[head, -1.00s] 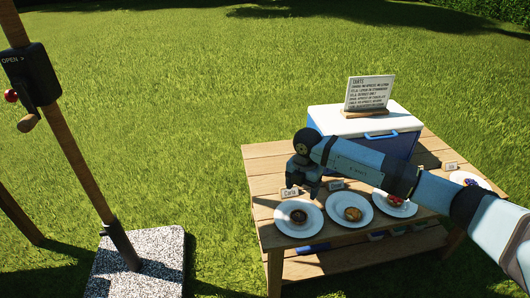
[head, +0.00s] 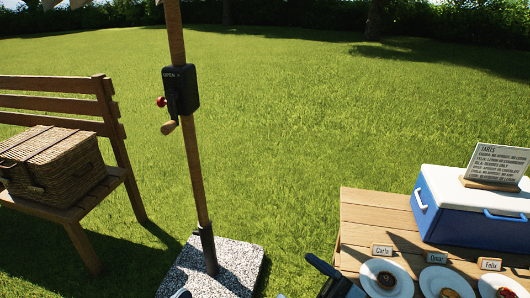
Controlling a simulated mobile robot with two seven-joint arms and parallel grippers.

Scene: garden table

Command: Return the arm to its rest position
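Part of my arm (head: 328,278), dark and pale blue, shows at the bottom edge of the head view, just left of the table's near corner. Its gripper fingers cannot be made out. A small dark piece, perhaps also mine, shows at the bottom edge further left. The wooden table (head: 372,213) is at the lower right. A plate with a dark tart (head: 386,280) stands behind no arm, by the card "Carla" (head: 381,250). Plates by the cards "Omar" (head: 437,258) and "Felix" (head: 489,264) are cut off by the bottom edge.
A blue and white cooler (head: 466,210) with a tarts sign (head: 497,164) stands on the table. A wooden pole (head: 193,150) with a crank box (head: 181,90) rises from a speckled base (head: 232,270). A bench (head: 125,165) holding a wicker basket (head: 55,170) is left. Open grass lies beyond.

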